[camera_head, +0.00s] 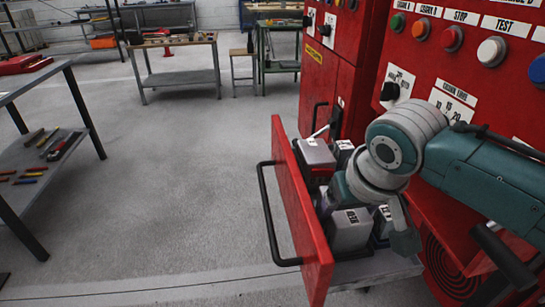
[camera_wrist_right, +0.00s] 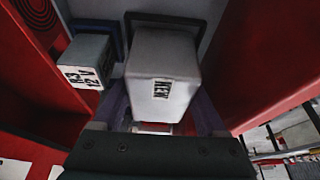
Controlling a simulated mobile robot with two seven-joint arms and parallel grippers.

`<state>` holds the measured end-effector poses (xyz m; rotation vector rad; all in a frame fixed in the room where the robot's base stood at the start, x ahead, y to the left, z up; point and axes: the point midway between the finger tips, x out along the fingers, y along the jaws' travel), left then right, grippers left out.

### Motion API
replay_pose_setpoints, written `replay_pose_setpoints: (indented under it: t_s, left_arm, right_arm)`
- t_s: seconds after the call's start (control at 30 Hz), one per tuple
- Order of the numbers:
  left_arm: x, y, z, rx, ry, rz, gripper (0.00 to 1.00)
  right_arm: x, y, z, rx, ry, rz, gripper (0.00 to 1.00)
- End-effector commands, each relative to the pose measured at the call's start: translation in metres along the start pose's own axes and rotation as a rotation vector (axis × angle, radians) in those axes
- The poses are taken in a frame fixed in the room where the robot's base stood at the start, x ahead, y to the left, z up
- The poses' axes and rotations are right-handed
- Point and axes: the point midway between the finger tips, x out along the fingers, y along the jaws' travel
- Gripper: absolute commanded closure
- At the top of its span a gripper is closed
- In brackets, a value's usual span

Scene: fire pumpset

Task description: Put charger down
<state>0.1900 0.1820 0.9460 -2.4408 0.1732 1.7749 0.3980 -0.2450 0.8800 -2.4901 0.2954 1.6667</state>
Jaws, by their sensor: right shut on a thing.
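My right gripper (camera_head: 372,213) reaches down into the open red drawer (camera_head: 300,215) from the right. It is shut on a grey charger (camera_wrist_right: 162,75) marked "NEW", which shows between its two fingers in the wrist view. In the head view this appears to be the grey box (camera_head: 349,234) at the near end of the drawer. Its underside is hidden, so I cannot tell whether it rests on the drawer floor. My left gripper is out of view.
Another grey unit marked "R3 12V" (camera_wrist_right: 90,62) stands beside the held charger. More grey units (camera_head: 315,152) sit at the drawer's far end. The red cabinet (camera_head: 340,85) with buttons rises at right. A tool table (camera_head: 50,150) is at left; the floor between is clear.

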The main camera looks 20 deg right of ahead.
Motion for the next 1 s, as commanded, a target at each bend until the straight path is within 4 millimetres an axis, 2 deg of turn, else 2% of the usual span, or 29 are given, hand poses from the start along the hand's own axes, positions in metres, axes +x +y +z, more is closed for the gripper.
replay_pose_setpoints:
  t_s: [0.4,0.43,0.5,0.83,1.0]
  left_arm:
    - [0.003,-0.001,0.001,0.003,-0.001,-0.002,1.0]
    - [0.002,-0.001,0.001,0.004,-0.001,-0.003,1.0]
    - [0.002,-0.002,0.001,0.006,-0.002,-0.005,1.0]
    - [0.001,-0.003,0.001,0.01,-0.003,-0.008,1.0]
    - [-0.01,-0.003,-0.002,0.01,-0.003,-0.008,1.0]
  right_arm:
    - [0.006,0.0,0.001,0.0,0.004,-0.001,1.0]
    - [0.006,0.0,0.002,0.0,0.002,0.0,0.22]
    - [0.005,0.0,0.002,0.0,0.002,0.0,0.14]
    - [0.003,0.0,0.001,0.0,0.002,0.001,0.13]
    - [-0.017,0.0,-0.001,0.0,0.003,-0.001,0.13]
